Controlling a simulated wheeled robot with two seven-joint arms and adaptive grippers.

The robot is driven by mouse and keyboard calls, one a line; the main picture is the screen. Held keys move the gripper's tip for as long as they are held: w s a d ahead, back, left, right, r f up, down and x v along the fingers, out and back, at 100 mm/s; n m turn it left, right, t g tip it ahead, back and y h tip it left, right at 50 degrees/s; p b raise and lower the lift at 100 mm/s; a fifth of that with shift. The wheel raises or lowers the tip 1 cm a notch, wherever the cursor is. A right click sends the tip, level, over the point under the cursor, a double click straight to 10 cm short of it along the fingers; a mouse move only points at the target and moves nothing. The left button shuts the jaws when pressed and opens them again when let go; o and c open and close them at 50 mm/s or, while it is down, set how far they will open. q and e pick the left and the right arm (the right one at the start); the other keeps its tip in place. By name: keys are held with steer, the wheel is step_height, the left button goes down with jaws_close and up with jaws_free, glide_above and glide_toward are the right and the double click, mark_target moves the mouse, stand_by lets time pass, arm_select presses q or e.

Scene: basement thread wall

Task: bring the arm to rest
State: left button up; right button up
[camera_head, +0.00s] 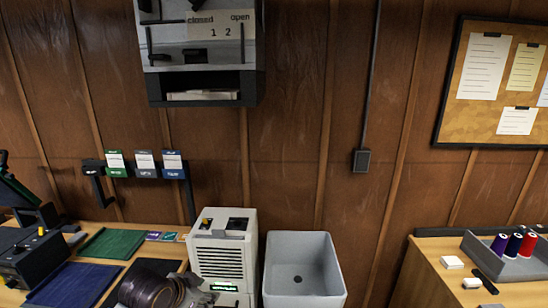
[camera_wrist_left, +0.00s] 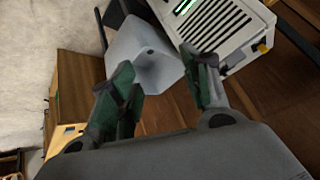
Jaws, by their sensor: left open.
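My left gripper (camera_wrist_left: 158,75) shows in the left wrist view. Its two green-padded fingers are spread apart, with nothing visible between them. Beyond the fingers are a grey basin (camera_wrist_left: 145,52) and a pale vented machine (camera_wrist_left: 222,38); I see no contact with either. My right gripper is in neither view.
In the head view, the vented machine (camera_head: 224,258) stands beside the grey basin (camera_head: 302,272). A green mat (camera_head: 112,243) and blue mat (camera_head: 72,284) lie at left. Thread spools (camera_head: 514,245) stand at right. A cabinet (camera_head: 203,55) hangs above.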

arm_select(q)
steer(key=s+a+f+n+g+y, duration=0.1)
steer(key=s+f+n+g, duration=0.15)
steer(key=s+f, duration=0.5)
steer(key=s+a+f+n+g+y, duration=0.1)
steer(key=s+a+f+n, duration=0.3)
steer(key=s, duration=0.7)
step_height(320, 180, down, 36)
steer(key=s+d+m+g+b, duration=0.1)
steer(key=s+d+g+b, duration=0.1)
steer(key=s, duration=0.1)
steer(key=s+a+f+b, duration=0.1)
steer(key=s+a+f, duration=0.1)
steer(key=s+f, duration=0.9)
steer(key=s+a+f+b, duration=0.1)
steer(key=s+f, duration=1)
steer(key=shift+s+a+g, duration=0.15)
steer(key=shift+a+g, duration=0.2)
